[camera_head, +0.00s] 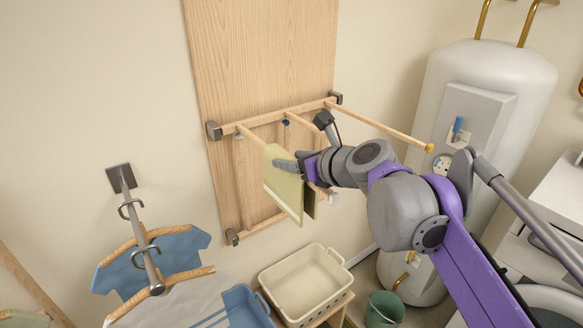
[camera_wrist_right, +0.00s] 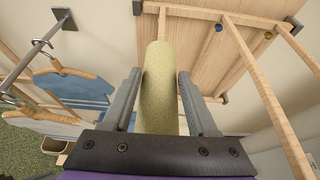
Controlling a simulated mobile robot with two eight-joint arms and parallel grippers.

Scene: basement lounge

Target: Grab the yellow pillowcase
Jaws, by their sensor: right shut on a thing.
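The yellow pillowcase (camera_head: 283,184) hangs folded over a wooden rod of the wall drying rack in the head view. My right gripper (camera_head: 290,165) reaches in from the right and is shut on the pillowcase near its top fold. In the right wrist view the pillowcase (camera_wrist_right: 159,90) runs between the two fingers of the right gripper (camera_wrist_right: 159,105), with the rod behind it. The far side of the cloth is partly hidden. My left gripper is not in view.
The wooden rack (camera_head: 265,50) is fixed to the wall, with other rods (camera_head: 385,127) sticking out. A cream basket (camera_head: 305,283) stands below. Blue and grey clothes hang at lower left on a wall hook rail (camera_head: 147,245). A white tank (camera_head: 420,120) and green bucket (camera_head: 384,309) are at right.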

